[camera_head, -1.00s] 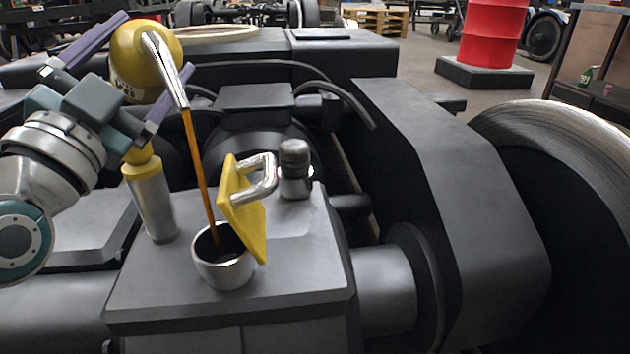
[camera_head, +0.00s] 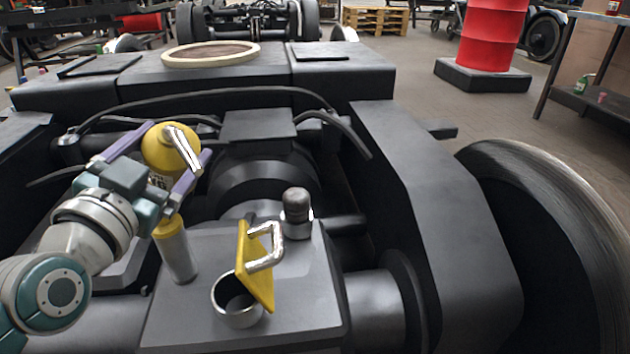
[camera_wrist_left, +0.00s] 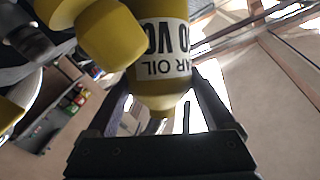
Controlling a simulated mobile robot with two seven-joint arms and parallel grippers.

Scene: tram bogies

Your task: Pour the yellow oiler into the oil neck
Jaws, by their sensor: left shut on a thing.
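The yellow oiler (camera_head: 160,147) is tilted in my left gripper (camera_head: 150,168), its silver spout (camera_head: 184,150) pointing down to the right. No oil stream shows from it. In the left wrist view the oiler (camera_wrist_left: 163,90) with dark lettering sits between the fingers. The oil neck (camera_head: 236,312) is a short open metal cup on the grey axle box (camera_head: 300,290); the oiler is above and left of it. Its yellow lid (camera_head: 256,268) with a silver handle (camera_head: 268,250) stands swung up at its right side. My right gripper is not in view.
A dark-capped metal fitting (camera_head: 297,212) stands behind the lid. A yellow-topped metal cylinder (camera_head: 176,250) stands left of the neck, below the gripper. A large wheel (camera_head: 560,240) is at the right. A red drum (camera_head: 490,35) stands far back.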

